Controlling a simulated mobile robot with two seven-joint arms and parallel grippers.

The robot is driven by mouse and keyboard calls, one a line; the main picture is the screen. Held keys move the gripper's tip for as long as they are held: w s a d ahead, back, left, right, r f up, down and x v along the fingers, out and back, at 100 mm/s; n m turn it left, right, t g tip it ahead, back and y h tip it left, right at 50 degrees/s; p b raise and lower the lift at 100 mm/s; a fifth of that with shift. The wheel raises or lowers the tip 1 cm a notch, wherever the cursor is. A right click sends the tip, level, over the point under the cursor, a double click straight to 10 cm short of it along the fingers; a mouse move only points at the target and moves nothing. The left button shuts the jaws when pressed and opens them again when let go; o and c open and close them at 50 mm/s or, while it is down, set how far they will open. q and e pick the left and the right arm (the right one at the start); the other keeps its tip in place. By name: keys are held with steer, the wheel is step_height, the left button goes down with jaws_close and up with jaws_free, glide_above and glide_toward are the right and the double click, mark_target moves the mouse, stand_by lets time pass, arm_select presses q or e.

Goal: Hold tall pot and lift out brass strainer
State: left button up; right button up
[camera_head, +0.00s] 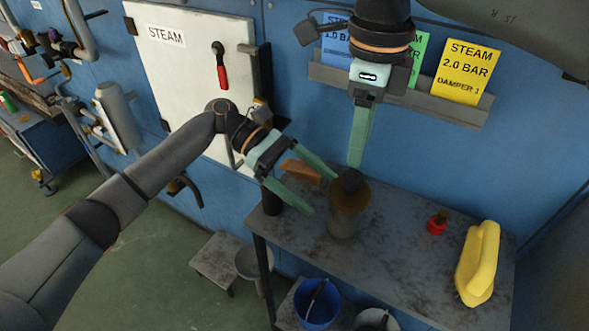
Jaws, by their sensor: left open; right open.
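The tall pot (343,224), a grey cylinder, stands upright on the dark bench. The brass strainer (356,194) sits at its top, with a dark knob-like part (350,181) above it. My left gripper (323,193) is open and empty. Its two fingers point at the pot from the left, and I cannot tell whether they touch it. My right gripper (356,163) hangs from above with its fingers pointing down just over the dark knob. It is open, seen edge-on, so one finger largely hides the other. It holds nothing that I can see.
On the bench (395,237) are a brown block (300,171) behind my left fingers, a dark cylinder (271,203), a small red object (437,222) and a yellow jug (479,263). A blue bucket (317,306) is below. The bench between pot and red object is clear.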

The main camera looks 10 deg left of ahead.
mark_target(346, 212)
arm_select(q)
steer(key=x, duration=0.7)
steer(key=shift+d+f, duration=0.1)
steer(key=shift+d, duration=0.1)
